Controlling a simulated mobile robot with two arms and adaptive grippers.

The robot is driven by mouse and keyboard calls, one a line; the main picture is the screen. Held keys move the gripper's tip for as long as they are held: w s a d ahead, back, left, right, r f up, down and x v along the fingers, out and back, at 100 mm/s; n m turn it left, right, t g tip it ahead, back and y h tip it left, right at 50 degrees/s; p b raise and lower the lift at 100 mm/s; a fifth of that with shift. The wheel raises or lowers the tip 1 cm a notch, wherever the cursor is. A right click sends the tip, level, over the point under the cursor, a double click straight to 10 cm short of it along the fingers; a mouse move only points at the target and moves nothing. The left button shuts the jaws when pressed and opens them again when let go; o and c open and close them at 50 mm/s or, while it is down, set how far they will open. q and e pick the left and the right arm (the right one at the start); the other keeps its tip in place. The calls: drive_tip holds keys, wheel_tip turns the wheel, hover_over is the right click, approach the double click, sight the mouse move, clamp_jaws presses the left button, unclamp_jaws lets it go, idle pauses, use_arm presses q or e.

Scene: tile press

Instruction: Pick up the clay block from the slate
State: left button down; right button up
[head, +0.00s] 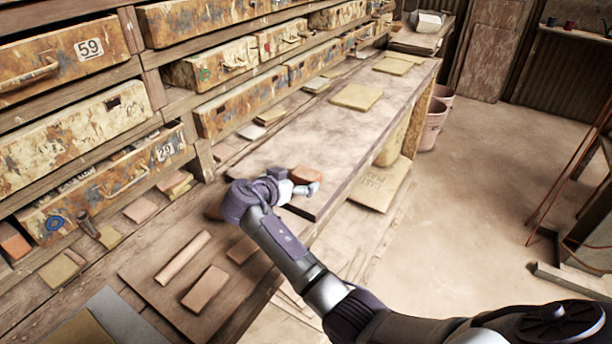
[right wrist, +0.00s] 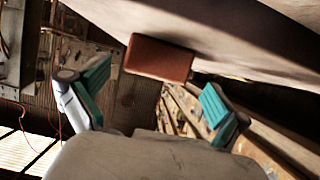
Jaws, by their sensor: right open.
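The reddish-brown clay block (head: 306,173) sits at the near end of the long grey slate (head: 310,133), close to its edge. In the right wrist view the block (right wrist: 158,58) lies ahead of my right gripper (right wrist: 150,92), against the pale slate surface (right wrist: 240,30). My right gripper (head: 302,188) is open, with its green-padded fingers spread wide and nothing between them. The block appears beyond the fingertips, roughly between them across the picture. In the head view my gripper partly covers the block's near side. My left gripper is not in view.
A wooden board (head: 150,285) with several clay pieces lies at the lower left. Worn drawers (head: 90,120) line the left side. Flat yellowish tiles (head: 357,97) lie farther along the slate. Buckets (head: 433,125) stand beyond it, and the floor at right is open.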

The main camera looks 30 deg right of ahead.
sight(302, 176)
drive_tip(key=x, duration=0.4)
drive_tip(key=shift+d+r+p, duration=0.2)
drive_tip(key=shift+d+p, duration=0.05)
drive_tip(key=shift+p, duration=0.15)
drive_tip(key=c, duration=1.4)
drive_tip(key=shift+r, duration=0.1)
